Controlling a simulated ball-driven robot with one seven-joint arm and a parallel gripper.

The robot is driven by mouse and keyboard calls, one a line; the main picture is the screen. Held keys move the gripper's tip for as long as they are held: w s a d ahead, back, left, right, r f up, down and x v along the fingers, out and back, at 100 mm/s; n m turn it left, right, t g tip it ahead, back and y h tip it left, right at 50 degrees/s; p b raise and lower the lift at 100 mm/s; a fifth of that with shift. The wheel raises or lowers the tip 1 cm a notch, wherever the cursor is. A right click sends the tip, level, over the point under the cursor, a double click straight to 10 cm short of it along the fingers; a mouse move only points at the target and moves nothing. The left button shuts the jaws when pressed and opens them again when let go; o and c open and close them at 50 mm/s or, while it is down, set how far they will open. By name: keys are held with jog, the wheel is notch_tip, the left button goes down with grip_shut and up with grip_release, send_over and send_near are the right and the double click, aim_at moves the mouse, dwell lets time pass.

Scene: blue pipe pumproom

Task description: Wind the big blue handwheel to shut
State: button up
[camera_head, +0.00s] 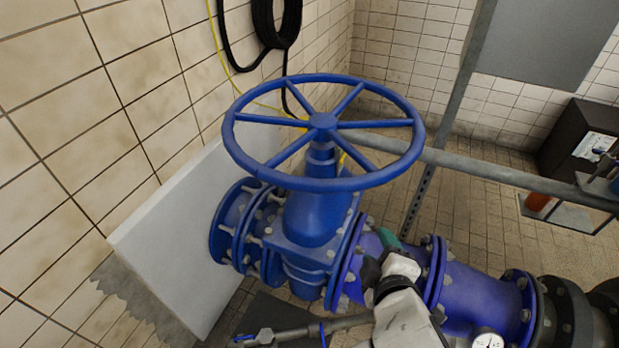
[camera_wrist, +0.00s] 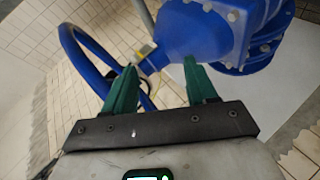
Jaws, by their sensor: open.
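The big blue handwheel (camera_head: 323,121) lies roughly level on top of the blue valve (camera_head: 318,215), with several spokes meeting at its hub. My gripper (camera_head: 386,240) is below the right side of the rim, in front of the blue pipe. In the wrist view, the green fingers of my gripper (camera_wrist: 160,72) are spread apart with nothing held between them. The handwheel's rim (camera_wrist: 70,45) shows at the left there and passes behind the left finger. The valve body (camera_wrist: 205,40) stands beyond the right finger. Whether a finger touches anything cannot be told.
A grey rail (camera_head: 470,167) runs behind the wheel towards the right. A tiled wall (camera_head: 110,90) and a pale panel (camera_head: 180,230) stand close at the left. A gauge (camera_head: 487,341) sits on the pipe at lower right. Open floor (camera_head: 470,220) lies beyond the pipe.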

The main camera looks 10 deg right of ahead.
aim_at(310, 179)
jog(key=w+a+r+n+t+y, duration=0.3)
jog(key=w+a+r+n+t, duration=0.15)
jog(key=a+r+n, duration=0.45)
jog(key=w, duration=0.3)
jog(key=w+f+m, duration=0.1)
jog(key=w, duration=0.2)
jog(key=w+m, duration=0.1)
jog(key=w, duration=0.3)
jog(key=shift+a+f+t, duration=0.2)
jog(key=shift+a+t, duration=0.05)
jog(key=shift+a, duration=0.1)
jog(key=shift+s, duration=0.1)
jog(key=shift+c, duration=0.3)
grip_shut()
